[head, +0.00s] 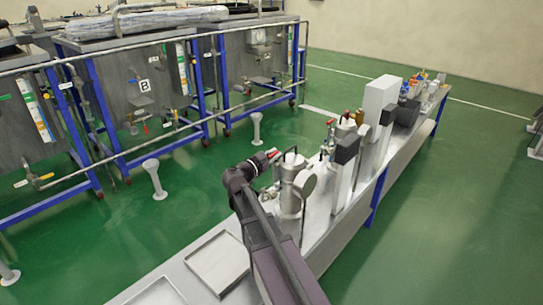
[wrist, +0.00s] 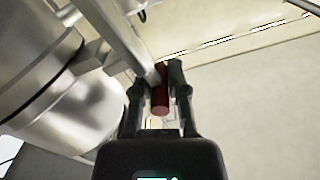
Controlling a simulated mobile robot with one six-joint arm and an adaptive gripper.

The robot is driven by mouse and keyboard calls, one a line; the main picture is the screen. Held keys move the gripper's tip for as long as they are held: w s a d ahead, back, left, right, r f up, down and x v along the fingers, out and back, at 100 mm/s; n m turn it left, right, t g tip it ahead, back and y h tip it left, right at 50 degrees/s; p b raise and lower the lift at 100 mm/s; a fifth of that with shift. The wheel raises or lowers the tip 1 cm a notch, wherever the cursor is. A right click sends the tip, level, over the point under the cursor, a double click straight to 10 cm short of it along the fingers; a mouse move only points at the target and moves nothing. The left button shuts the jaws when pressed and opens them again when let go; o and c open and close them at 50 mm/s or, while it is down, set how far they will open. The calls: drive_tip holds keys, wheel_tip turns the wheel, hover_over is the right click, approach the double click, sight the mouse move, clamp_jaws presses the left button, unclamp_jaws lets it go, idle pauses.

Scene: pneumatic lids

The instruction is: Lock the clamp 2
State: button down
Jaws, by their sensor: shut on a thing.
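My gripper (wrist: 157,88) is shut on a dark red handle (wrist: 160,101) in the wrist view, with one finger on each side of it. The handle joins a light metal bar that runs up to the upper left, beside a silver cylindrical vessel (wrist: 38,62). In the head view my gripper (head: 272,155) is at the left side of the silver vessel (head: 291,192) on the bench, near its lid. A bit of red shows at the gripper there. No label shows that this is clamp 2. The clamp's far end is hidden.
The long grey bench (head: 325,245) carries a shallow tray (head: 218,262) near the front. White and dark box-shaped equipment (head: 378,105) stands behind the vessel. Blue-framed panels (head: 140,90) with a pipe rail stand at left. Green floor (head: 180,200) lies between.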

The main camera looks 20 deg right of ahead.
drive_tip(key=shift+d, duration=0.1)
drive_tip(key=c, duration=0.6)
unclamp_jaws()
drive_tip(key=shift+r, duration=0.1)
drive_tip(key=shift+c, duration=0.2)
drive_tip(key=v, duration=1.2)
